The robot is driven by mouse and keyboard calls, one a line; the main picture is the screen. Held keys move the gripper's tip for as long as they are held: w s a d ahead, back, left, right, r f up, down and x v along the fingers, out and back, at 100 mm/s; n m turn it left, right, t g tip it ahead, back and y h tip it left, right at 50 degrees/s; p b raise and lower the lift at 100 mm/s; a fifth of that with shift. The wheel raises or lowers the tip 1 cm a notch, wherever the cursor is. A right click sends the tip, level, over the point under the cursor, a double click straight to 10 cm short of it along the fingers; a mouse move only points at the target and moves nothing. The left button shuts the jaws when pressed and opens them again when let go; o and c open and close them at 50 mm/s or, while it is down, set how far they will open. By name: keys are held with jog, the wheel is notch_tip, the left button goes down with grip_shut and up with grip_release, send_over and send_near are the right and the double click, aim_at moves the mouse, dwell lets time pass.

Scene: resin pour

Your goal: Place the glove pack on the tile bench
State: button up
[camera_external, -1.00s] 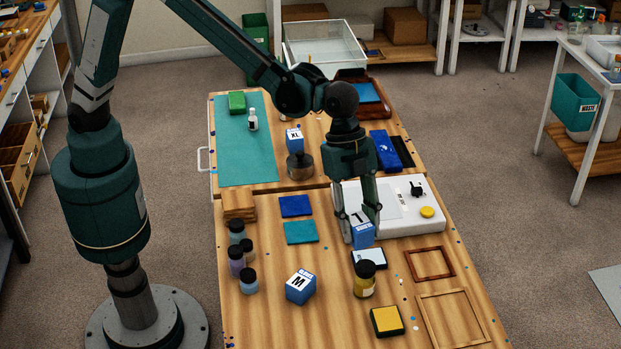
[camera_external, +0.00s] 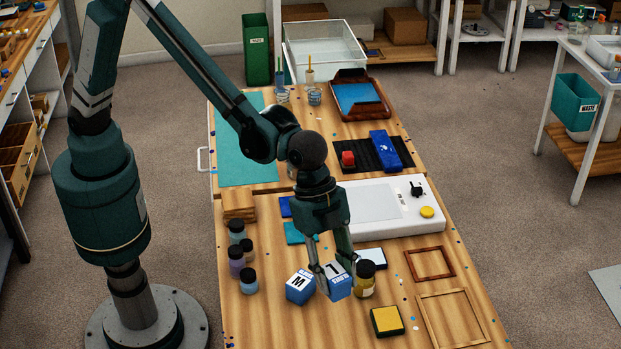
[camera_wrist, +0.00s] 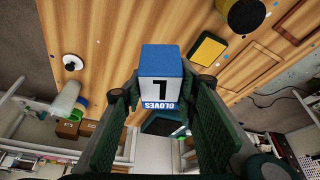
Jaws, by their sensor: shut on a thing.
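A blue-and-white glove pack with a large L (camera_external: 340,285) is between the fingers of my gripper (camera_external: 335,272), low over the near part of the wooden bench (camera_external: 265,325). My gripper is shut on it. In the wrist view the same pack (camera_wrist: 160,76) sits between both fingers (camera_wrist: 160,92), its label reading GLOVES. I cannot tell whether the pack touches the bench. A second pack marked M (camera_external: 299,288) stands just left of it on the bench.
A yellow jar with a black lid (camera_external: 364,279) stands close to the right of the held pack. A yellow-topped block (camera_external: 387,321) and wooden frames (camera_external: 430,263) lie further right. Several small jars (camera_external: 236,255) line the left edge. The front left of the bench is clear.

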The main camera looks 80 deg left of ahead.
jog(key=shift+f, duration=2.2)
jog(key=shift+f, duration=3.15)
jog(key=shift+f+b, duration=0.35)
jog(key=shift+f, duration=1.5)
jog(key=shift+f, duration=0.2)
jog(key=o, duration=0.8)
jog(key=shift+r, duration=0.2)
